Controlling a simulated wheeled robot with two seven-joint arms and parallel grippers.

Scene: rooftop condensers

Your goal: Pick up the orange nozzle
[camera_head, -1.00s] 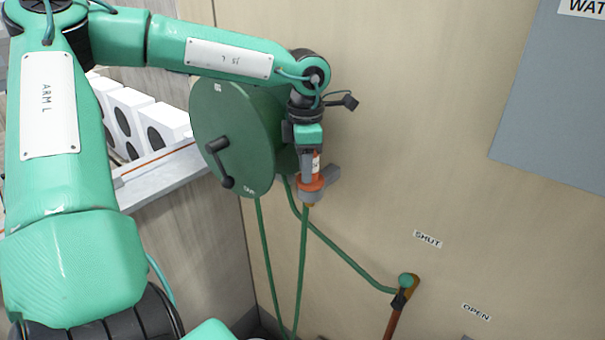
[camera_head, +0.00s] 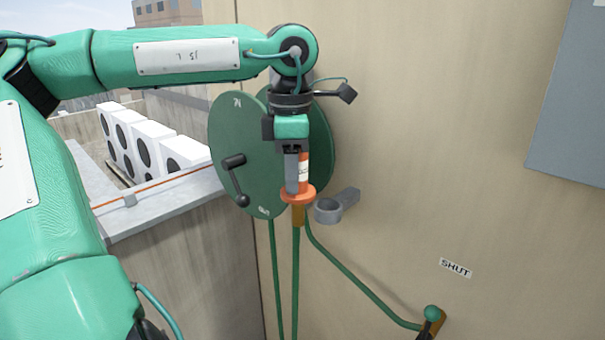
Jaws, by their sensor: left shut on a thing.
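The orange nozzle (camera_head: 299,194) hangs upright in my left gripper (camera_head: 297,172), which is shut on its upper body. A white label shows on the nozzle's side. Its orange flange and brass lower end (camera_head: 298,215) are below the fingers, and a green hose (camera_head: 296,270) runs down from it. The grey holder (camera_head: 336,206) on the wall is just right of the nozzle, and its ring looks empty. My right gripper is not in view.
A green hose reel (camera_head: 247,150) with a black crank (camera_head: 236,178) is close behind and left of the gripper. A lever valve (camera_head: 431,318) is at lower right by a SHUT label (camera_head: 455,268). A grey panel (camera_head: 575,110) is at upper right. White condensers (camera_head: 140,135) stand beyond a parapet.

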